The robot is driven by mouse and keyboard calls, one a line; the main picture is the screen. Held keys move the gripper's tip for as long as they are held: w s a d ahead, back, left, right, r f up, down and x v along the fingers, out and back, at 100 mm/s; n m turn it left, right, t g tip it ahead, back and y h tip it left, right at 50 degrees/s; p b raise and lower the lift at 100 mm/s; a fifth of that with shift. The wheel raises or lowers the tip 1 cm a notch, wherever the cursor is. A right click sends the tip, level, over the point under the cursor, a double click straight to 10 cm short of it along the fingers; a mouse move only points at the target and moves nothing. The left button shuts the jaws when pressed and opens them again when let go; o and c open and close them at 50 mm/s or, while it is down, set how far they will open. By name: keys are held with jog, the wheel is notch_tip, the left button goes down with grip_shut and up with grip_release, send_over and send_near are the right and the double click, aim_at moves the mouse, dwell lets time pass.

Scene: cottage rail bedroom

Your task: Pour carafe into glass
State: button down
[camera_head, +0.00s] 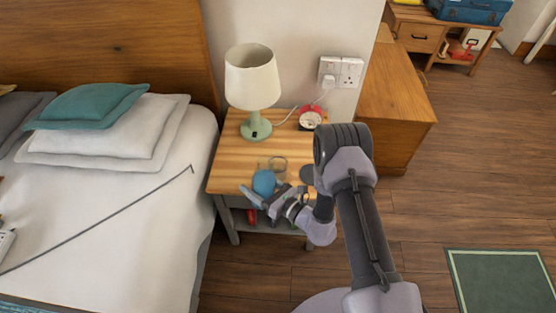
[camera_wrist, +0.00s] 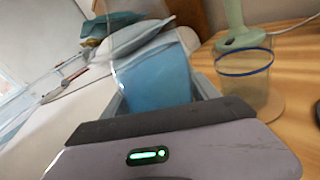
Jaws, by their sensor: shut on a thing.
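The carafe (camera_head: 264,182) is clear and holds blue liquid. It is at the front of the wooden nightstand in the head view. My gripper (camera_head: 265,194) is shut on it. In the wrist view the carafe (camera_wrist: 153,80) stands between my fingers (camera_wrist: 160,98), with its clear upper part above the liquid. I cannot tell if it is tilted or touches the tabletop. The clear glass (camera_head: 279,166) is just behind and right of the carafe. In the wrist view the glass (camera_wrist: 243,78) has a blue rim, looks empty and stands apart from the carafe.
The nightstand (camera_head: 228,158) also bears a green-based lamp (camera_head: 252,85), a red-and-white round object (camera_head: 311,118) and a dark disc (camera_head: 307,173). The bed (camera_head: 110,220) is to the left. A wooden cabinet (camera_head: 395,105) is to the right. A red object lies beneath the tabletop.

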aim_at(254, 185)
jog(key=m+g, duration=0.1)
jog(key=m, duration=0.1)
jog(key=shift+r+m, duration=0.15)
jog(key=shift+m, duration=0.25)
jog(key=shift+m+p, duration=0.6)
jog(key=shift+m, duration=0.2)
jog(key=shift+s+a+f+m+g+h+p, duration=0.15)
jog(key=shift+s+f+m+g+p, duration=0.1)
jog(key=shift+s+m+g+p, duration=0.25)
jog(key=shift+s+a+f+m+g+h+p, duration=0.1)
jog(key=shift+f+m+g+h+p, duration=0.1)
jog(key=shift+m+g, duration=0.35)
jog(key=shift+s+a+r+m+p, duration=0.15)
jog(key=shift+s+r+m+p, duration=0.2)
jog(key=shift+r+m+p, duration=0.45)
jog(key=shift+s+r+m+g+p, duration=0.2)
jog(key=shift+r+m+g+p, duration=0.15)
jog(key=shift+r+m+p, duration=0.5)
jog(key=shift+w+f+m+g, duration=0.15)
jog(key=shift+w+m+g, duration=0.05)
jog(key=shift+m+g, duration=0.1)
dwell(2.1)
